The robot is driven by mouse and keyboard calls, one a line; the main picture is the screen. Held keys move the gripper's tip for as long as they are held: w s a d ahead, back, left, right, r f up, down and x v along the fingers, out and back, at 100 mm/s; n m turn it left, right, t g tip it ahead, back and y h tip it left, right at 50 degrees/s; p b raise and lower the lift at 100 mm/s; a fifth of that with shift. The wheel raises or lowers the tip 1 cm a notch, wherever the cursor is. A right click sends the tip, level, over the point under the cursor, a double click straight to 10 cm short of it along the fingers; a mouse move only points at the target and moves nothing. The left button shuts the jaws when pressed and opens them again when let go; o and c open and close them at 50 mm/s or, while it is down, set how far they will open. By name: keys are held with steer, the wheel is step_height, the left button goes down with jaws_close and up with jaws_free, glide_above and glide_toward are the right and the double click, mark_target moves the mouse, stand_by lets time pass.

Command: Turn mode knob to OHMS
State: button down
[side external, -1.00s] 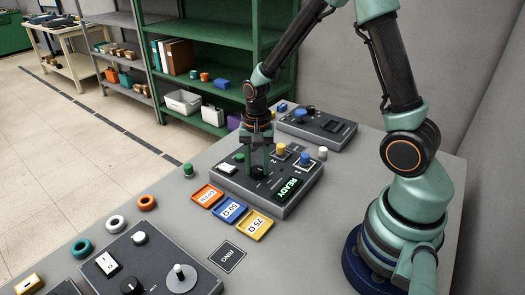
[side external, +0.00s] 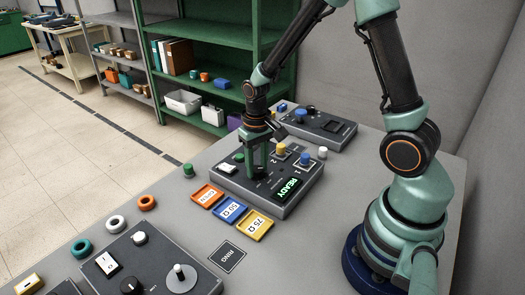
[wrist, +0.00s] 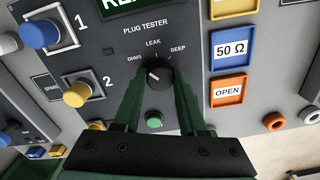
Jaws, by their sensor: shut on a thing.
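The grey plug tester (side external: 242,192) stands on the bench, with a lit READY display (side external: 287,188). Its black mode knob (wrist: 155,77) shows in the wrist view below the labels OHMS, LEAK and BEEP. The knob's white pointer slants up and left, toward the OHMS label (wrist: 134,58). My gripper (wrist: 155,78) is shut on the knob, with one green finger on each side. In the side view my gripper (side external: 257,175) reaches straight down onto the tester, and its fingers hide most of the knob.
A blue plug (wrist: 40,34) and a yellow plug (wrist: 77,94) sit in sockets 1 and 2. A green button (wrist: 154,121) lies just below the knob, between my fingers. Blue 50 Ω (side external: 229,210) and orange OPEN (side external: 207,195) trays lie beside the tester.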

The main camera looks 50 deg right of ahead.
mark_target(257, 169)
steer(key=shift+n, duration=0.3)
steer(key=shift+c, duration=2.3)
jaws_free()
steer(key=shift+r, duration=0.1)
step_height(257, 169, up, 12)
